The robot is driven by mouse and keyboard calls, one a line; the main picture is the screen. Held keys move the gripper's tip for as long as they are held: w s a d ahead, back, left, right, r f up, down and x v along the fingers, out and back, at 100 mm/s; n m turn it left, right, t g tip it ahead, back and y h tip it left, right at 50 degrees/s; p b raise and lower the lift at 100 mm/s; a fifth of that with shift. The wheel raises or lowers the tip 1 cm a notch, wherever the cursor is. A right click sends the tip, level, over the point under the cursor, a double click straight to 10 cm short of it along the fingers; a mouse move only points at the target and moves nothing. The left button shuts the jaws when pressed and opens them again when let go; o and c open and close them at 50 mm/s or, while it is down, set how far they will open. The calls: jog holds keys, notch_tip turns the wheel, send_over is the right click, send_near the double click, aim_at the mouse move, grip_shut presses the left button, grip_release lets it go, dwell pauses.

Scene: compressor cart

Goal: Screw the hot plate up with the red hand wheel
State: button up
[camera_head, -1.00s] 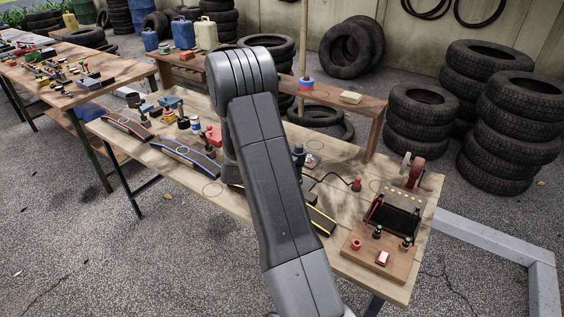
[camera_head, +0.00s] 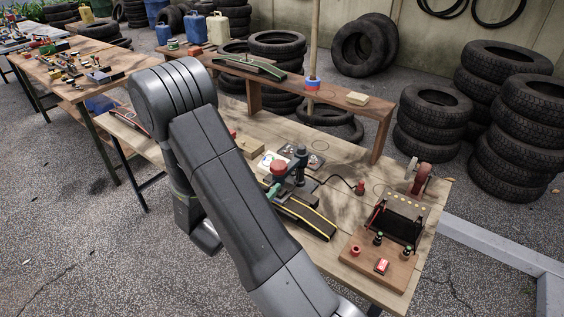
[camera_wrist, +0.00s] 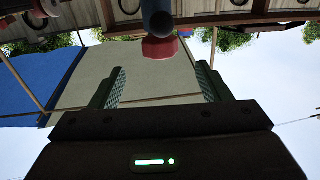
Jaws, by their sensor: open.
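The red hand wheel (camera_head: 279,168) shows near the middle of the bench, on a dark clamp with an upright column (camera_head: 301,160). A cable runs right from the clamp. The hot plate cannot be clearly told apart from the clamp's dark parts. A black strip with yellow edges (camera_head: 318,222) slopes below the clamp. My gripper (camera_wrist: 160,68) is open and empty in the wrist view. A red round part (camera_wrist: 159,48), apparently the wheel, lies beyond and between its fingertips, with a dark cylinder against it. In the head view my arm mostly hides the gripper.
A red plug (camera_head: 360,187) ends the cable. A wooden board (camera_head: 362,268) with a black device and small knobs sits at the bench's right end. A wooden block (camera_head: 250,147) lies left of the clamp. A low shelf (camera_head: 350,110) runs behind; tyre stacks (camera_head: 430,122) stand beyond.

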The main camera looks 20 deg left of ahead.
aim_at(282, 164)
jog(key=p+x, duration=0.3)
jog(key=x, duration=0.8)
jog(key=shift+w, duration=0.25)
jog(key=c, duration=1)
